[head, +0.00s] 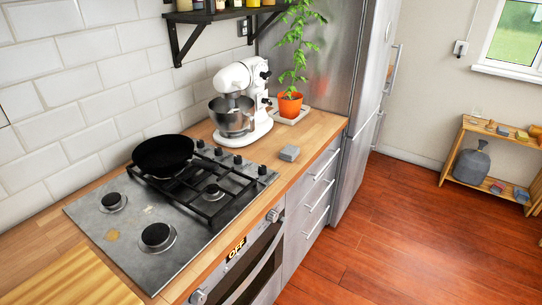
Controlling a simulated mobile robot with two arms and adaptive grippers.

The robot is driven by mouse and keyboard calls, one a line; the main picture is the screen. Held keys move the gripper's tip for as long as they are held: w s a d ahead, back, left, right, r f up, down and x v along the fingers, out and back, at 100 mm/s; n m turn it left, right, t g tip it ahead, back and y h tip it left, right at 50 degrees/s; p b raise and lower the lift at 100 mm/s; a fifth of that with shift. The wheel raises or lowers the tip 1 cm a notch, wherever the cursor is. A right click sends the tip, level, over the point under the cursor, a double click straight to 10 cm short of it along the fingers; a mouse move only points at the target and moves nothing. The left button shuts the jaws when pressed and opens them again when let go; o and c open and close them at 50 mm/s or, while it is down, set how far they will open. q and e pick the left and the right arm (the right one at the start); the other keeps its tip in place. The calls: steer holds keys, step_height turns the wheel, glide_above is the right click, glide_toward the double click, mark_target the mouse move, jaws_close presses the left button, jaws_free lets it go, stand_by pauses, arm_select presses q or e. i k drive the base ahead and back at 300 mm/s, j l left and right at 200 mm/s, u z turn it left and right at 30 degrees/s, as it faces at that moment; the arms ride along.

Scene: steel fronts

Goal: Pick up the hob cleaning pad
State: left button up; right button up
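A small grey block (289,153), which looks like the hob cleaning pad, lies on the wooden worktop (300,168) just right of the gas hob (142,228), near the worktop's front edge. Nothing touches it or covers it. The hob has brownish stains on its steel plate at the left. Neither of my grippers shows in the head view.
A black pan (163,154) sits on the hob's back grate. A white stand mixer (240,100) and a potted plant (290,103) stand behind the block. A wooden board (65,280) lies at front left. The floor (400,235) on the right is clear.

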mark_target(290, 151)
steer(key=i+l+u, duration=0.35)
steer(key=l+u, duration=0.3)
steer(key=i+l+u, duration=0.2)
steer(key=l+u, duration=0.15)
steer(key=l, duration=0.15)
